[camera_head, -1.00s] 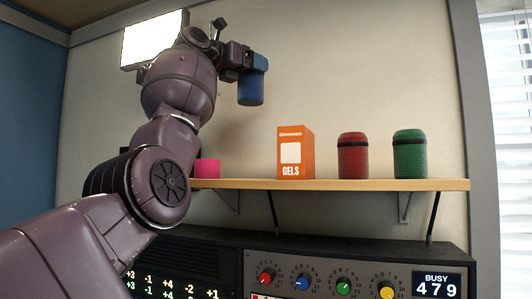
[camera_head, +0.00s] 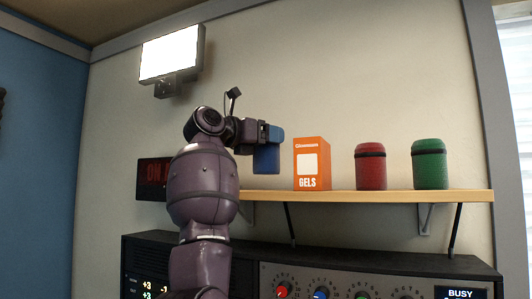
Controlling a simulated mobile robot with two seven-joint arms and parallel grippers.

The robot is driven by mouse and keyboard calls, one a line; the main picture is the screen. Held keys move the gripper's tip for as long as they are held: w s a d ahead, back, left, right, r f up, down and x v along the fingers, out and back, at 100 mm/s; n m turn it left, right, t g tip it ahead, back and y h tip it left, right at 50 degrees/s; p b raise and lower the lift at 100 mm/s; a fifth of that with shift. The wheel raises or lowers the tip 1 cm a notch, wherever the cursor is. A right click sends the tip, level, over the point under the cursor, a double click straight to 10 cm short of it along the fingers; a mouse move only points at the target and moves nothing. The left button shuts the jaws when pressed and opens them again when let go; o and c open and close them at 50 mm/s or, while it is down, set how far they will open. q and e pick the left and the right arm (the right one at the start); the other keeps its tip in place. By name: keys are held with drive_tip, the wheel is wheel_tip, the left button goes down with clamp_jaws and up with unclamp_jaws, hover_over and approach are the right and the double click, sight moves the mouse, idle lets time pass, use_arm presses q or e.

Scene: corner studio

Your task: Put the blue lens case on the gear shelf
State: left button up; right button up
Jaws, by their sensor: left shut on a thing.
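The blue lens case (camera_head: 266,160) is held upright by my left gripper (camera_head: 269,134), which is shut on it near its top. The case's lower end is a little above the level of the gear shelf (camera_head: 365,196), just left of the orange gels box (camera_head: 312,164). A small gap shows between case and box. I cannot tell how far the case is over the board in depth. My left arm hides the shelf's left part. My right gripper is out of view.
A red lens case (camera_head: 370,168) and a green lens case (camera_head: 429,165) stand on the shelf to the right of the box. A rack with knobs (camera_head: 400,277) is below the shelf. A lit panel (camera_head: 170,57) and a dark sign (camera_head: 152,178) are on the wall.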

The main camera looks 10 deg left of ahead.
sight(266, 153)
use_arm(q)
drive_tip(key=shift+f, duration=1.8)
drive_tip(key=shift+f, duration=0.1)
drive_tip(key=o, duration=1.1)
